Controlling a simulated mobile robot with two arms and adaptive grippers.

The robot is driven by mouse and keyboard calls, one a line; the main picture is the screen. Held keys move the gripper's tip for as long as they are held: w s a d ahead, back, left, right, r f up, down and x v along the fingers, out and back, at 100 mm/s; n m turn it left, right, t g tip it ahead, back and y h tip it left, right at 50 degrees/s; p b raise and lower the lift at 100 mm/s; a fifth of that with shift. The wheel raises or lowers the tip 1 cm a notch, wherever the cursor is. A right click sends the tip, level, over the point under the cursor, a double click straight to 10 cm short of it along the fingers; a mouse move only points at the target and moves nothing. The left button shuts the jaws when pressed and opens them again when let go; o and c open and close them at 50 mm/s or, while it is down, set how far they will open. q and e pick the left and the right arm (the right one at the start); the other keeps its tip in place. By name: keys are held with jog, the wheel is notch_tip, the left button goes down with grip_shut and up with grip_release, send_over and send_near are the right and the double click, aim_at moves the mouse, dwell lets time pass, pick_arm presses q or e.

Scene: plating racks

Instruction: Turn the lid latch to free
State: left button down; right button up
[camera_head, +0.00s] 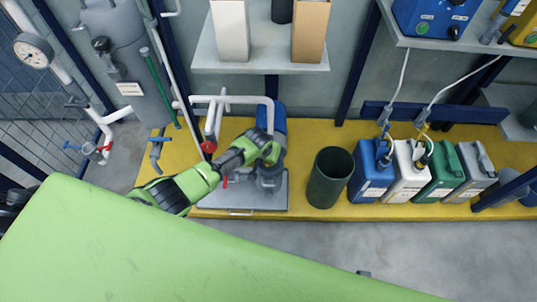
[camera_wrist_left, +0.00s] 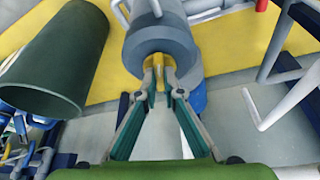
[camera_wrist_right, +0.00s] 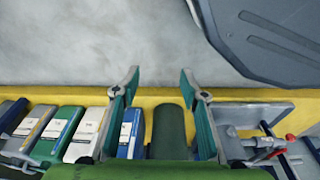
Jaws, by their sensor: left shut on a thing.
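The lid latch (camera_wrist_left: 160,76) is a small yellow tab on the face of a round grey housing (camera_wrist_left: 158,38) in the left wrist view. My left gripper (camera_wrist_left: 159,68) is shut on this latch, with a fingertip on each side of it. In the head view my left arm reaches from the left over the grey housing (camera_head: 268,182) of a unit with a blue body (camera_head: 277,118). The arm hides the latch there. My right gripper (camera_wrist_right: 158,82) is open and empty in the right wrist view, with its fingers wide apart.
A dark green open bin (camera_head: 330,178) stands right of the unit. Several jugs stand further right, from a blue one (camera_head: 372,172) to a grey one (camera_head: 473,170). A grey pipe with a red tip (camera_head: 209,146) is close to my left arm. Bare floor lies in front.

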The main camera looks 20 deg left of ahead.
pick_arm(q)
jog(key=shift+d+n+y+p, duration=0.2)
jog(key=shift+n+y+p, duration=0.15)
jog(key=shift+n, duration=0.55)
jog(key=shift+n+y, duration=0.25)
jog(key=shift+n, duration=0.55)
pick_arm(e)
jog(key=shift+s+d+f, duration=0.1)
jog(key=shift+s+f, duration=0.65)
jog(key=shift+f, duration=0.25)
jog(key=shift+s+d+f, duration=0.1)
jog(key=shift+s+f, duration=0.6)
jog(key=shift+f, duration=0.25)
pick_arm(q)
jog(key=c, duration=2.2)
grip_release()
jog(key=shift+o, duration=0.2)
jog(key=shift+r, duration=0.15)
jog(key=v, duration=1.1)
jog(key=shift+r, duration=0.35)
